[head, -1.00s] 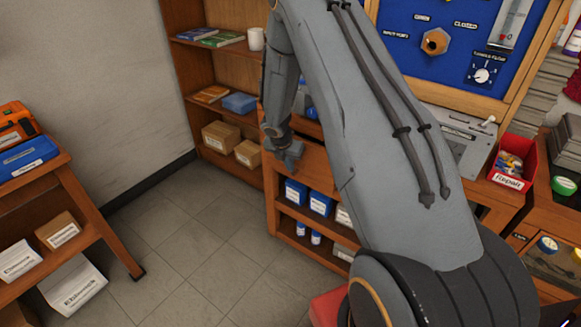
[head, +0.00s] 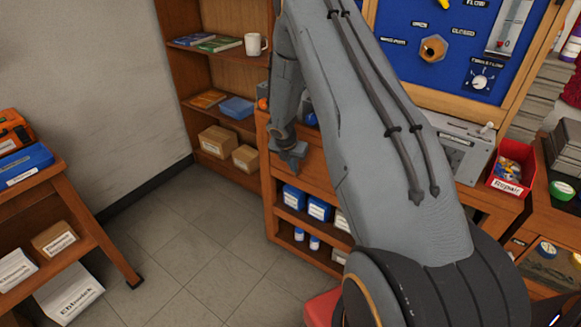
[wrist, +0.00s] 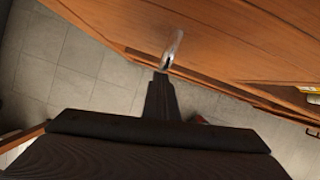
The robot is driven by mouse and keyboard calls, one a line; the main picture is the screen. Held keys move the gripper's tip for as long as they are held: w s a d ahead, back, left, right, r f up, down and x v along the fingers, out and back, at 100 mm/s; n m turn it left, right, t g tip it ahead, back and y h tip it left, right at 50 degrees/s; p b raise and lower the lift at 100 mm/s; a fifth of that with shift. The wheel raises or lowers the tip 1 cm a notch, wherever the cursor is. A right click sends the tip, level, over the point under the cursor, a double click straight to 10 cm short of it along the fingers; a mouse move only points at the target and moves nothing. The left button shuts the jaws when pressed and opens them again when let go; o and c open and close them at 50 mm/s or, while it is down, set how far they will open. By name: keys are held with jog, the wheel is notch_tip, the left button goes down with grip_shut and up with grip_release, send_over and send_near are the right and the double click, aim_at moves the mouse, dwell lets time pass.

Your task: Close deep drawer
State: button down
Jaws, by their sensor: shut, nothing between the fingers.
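The deep drawer's wooden front (wrist: 230,45) fills the upper right of the wrist view, with a shiny metal handle (wrist: 172,50) on it. In the head view, a wooden front (head: 312,158) shows on the cabinet above the open shelves, partly hidden by my arm. My gripper (head: 292,153) is shut and empty, pointing down in front of this cabinet. In the wrist view, the shut fingertips (wrist: 160,78) are just below the handle, close to the drawer front. I cannot tell whether they touch it, nor how far the drawer stands out.
Blue boxes (head: 318,208) stand on the cabinet shelf below. A bookcase (head: 170,70) stands behind, left of the cabinet. A side table with boxes (head: 55,205) is at the left. The tiled floor (head: 195,255) between is clear. A red bin (head: 511,168) sits on the workbench.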

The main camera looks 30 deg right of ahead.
jog(key=s+a+r+b, duration=0.2)
jog(key=s+a+r, duration=0.35)
jog(key=r, duration=0.35)
jog(key=s+a+r+m+y, duration=0.1)
jog(key=s+a+r+m, duration=0.2)
jog(key=s+m, duration=0.5)
jog(key=s+a+r+m+g+y, duration=0.1)
jog(key=s+a+r+m, duration=0.3)
jog(key=s+m, duration=0.5)
jog(key=s+a+r+m+g+y, duration=0.1)
jog(key=s+a+r+m, duration=0.3)
jog(key=s+a+m, duration=0.3)
jog(key=s+m, duration=0.2)
jog(key=s, duration=0.1)
jog(key=shift+r, duration=0.25)
